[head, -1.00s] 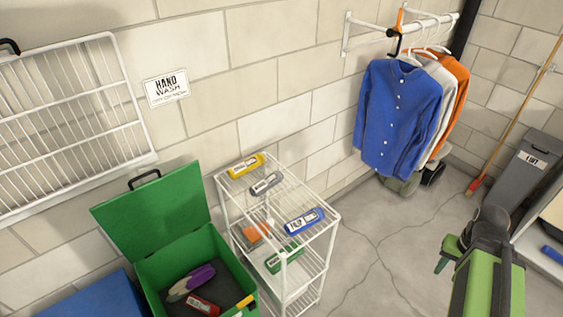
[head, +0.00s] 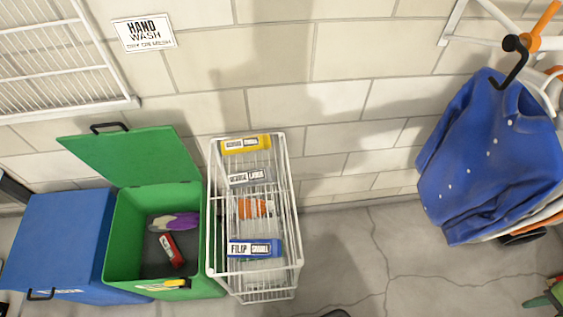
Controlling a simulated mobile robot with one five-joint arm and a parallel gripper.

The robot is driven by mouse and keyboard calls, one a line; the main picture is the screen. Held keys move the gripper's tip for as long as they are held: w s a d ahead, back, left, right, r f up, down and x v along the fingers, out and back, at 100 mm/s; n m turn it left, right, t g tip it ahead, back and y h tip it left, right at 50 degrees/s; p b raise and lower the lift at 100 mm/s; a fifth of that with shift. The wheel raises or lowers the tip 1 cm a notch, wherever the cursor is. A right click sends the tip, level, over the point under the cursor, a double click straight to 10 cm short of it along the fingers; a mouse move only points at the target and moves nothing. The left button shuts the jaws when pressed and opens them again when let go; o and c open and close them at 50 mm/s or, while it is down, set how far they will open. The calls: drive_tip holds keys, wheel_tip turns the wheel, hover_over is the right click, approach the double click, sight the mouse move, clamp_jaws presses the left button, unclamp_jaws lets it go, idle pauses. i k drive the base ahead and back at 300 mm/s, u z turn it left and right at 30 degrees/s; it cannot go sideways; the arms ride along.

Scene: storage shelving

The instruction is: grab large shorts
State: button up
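I cannot make out anything as large shorts. On the white wire rack (head: 298,215) lie a yellow labelled item (head: 246,144), a grey labelled item (head: 249,177), an orange item (head: 252,208) and a blue item (head: 254,248) whose label seems to read "FILIP SMALL". Inside the open green bin (head: 118,240) are a purple and grey item (head: 175,222) and a red item with a white label (head: 172,249).
A closed blue bin (head: 55,240) stands left of the green bin. A blue shirt (head: 490,155) and other garments hang from a wall rail at right. A "HAND WASH" sign (head: 145,33) is on the wall. Cracked floor (head: 365,255) is clear between rack and shirts.

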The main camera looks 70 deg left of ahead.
sight(264, 174)
drive_tip(key=u, duration=2.75)
drive_tip(key=k, duration=0.1)
drive_tip(key=u, duration=1.9)
drive_tip(key=i, duration=0.5)
drive_tip(key=u, duration=0.15)
drive_tip(key=k, duration=0.7)
drive_tip(key=z, duration=0.2)
drive_tip(key=i, duration=0.7)
drive_tip(key=u, duration=0.15)
